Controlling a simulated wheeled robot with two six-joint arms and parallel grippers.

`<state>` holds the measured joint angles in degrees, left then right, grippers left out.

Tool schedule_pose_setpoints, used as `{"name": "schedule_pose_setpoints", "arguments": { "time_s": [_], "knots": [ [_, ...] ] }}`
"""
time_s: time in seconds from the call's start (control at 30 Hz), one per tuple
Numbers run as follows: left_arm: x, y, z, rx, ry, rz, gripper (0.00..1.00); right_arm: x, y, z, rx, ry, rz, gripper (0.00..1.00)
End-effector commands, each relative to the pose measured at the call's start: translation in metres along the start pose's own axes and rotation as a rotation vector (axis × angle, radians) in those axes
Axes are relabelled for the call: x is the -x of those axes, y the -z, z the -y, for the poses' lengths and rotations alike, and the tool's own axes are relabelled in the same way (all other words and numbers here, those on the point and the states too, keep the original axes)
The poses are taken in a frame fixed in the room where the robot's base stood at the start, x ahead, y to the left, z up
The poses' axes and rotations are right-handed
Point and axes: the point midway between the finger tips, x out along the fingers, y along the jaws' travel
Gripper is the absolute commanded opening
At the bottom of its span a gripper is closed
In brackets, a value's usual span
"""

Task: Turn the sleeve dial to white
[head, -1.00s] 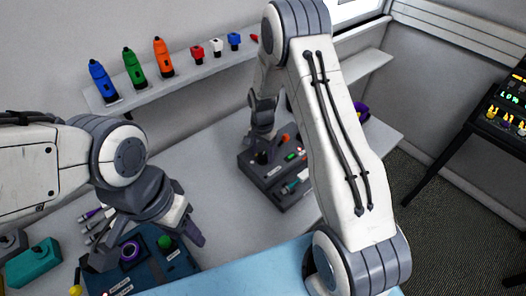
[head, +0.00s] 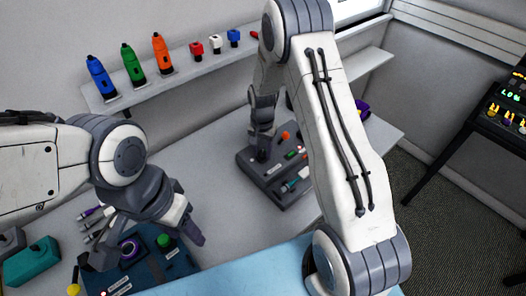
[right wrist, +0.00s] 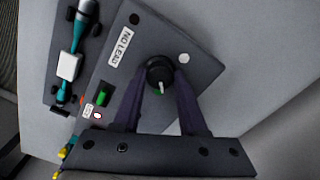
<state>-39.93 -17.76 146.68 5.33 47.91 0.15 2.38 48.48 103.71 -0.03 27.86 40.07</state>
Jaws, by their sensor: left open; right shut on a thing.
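The sleeve dial (right wrist: 160,72) is a round black knob on a dark grey box, with a pale pointer line toward the bottom of the right wrist view. A bit of green shows by the pointer's tip. A white dot (right wrist: 184,58) is on the panel up and right of the knob. My right gripper (right wrist: 160,88) is shut on the knob, one finger on each side. In the head view my right gripper (head: 262,150) is at the left part of the grey box (head: 283,193). My left gripper (head: 148,250) is open and empty above a blue box.
The grey box carries a "NO LEAD" label (right wrist: 123,46), a green switch (right wrist: 103,98) and a teal and white cable piece (right wrist: 68,66). The blue box (head: 180,268) has a purple ring and a green knob. A shelf (head: 150,88) behind holds coloured tools. The white table between is clear.

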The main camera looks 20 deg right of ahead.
Motion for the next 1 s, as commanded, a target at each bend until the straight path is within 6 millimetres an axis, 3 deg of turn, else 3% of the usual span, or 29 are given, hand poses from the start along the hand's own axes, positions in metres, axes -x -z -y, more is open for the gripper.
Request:
{"name": "schedule_pose_setpoints", "arguments": {
  "time_s": [1.0],
  "knots": [
    [-0.027,-0.001,0.002,-0.001,0.000,0.000,0.50,0.000,0.001,0.001,0.961,0.002,-0.005,0.00]
  ]
}}
